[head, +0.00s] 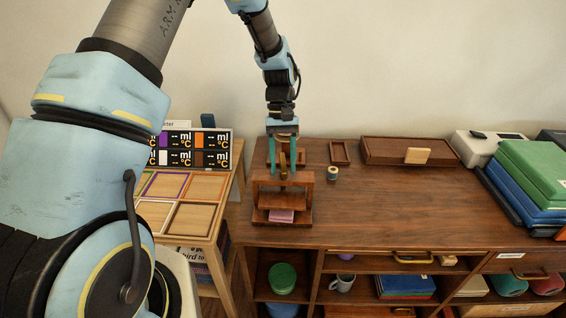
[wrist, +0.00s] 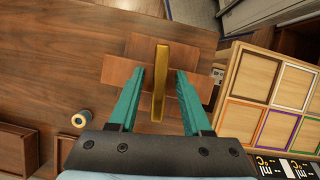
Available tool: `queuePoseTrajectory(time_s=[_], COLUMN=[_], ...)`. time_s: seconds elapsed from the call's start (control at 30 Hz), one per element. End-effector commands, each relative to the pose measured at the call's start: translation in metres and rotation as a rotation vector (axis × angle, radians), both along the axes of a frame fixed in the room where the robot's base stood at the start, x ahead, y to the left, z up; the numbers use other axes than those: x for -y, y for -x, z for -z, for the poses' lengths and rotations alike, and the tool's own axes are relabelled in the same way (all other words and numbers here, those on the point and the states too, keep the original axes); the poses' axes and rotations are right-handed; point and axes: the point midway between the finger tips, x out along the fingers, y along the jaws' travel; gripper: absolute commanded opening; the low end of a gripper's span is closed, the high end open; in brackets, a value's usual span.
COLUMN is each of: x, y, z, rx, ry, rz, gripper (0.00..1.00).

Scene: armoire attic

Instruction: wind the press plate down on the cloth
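The wooden press (head: 284,191) stands on the left part of the wooden cabinet top. Its wide press plate (head: 281,201) hangs inside the frame, and a pink folded cloth (head: 281,216) lies under it; whether they touch I cannot tell. A brass handle (head: 283,165) stands on top of the press; in the wrist view the handle (wrist: 159,83) is a long upright bar. My gripper (head: 284,172) points down over the press. In the wrist view its teal fingers (wrist: 160,72) are apart, one on each side of the handle, with gaps showing. The cloth is hidden there.
A thread spool (head: 332,174) stands right of the press. A small wooden tray (head: 340,152) and a long wooden box (head: 408,152) lie behind. A lower table (head: 230,190) with coloured frames is at left. The cabinet top's right middle (head: 400,205) is clear.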

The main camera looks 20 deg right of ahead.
Motion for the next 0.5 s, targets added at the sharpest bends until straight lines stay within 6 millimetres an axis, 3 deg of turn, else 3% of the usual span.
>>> queuePoseTrajectory(time_s=[0.3, 0.5], x=[0.001, 0.005], y=[-0.002, -0.013], z=[-0.003, -0.029], rx=[0.001, 0.005], ry=[0.001, 0.004], rz=[0.000, -0.001], gripper=[0.50, 0.50])
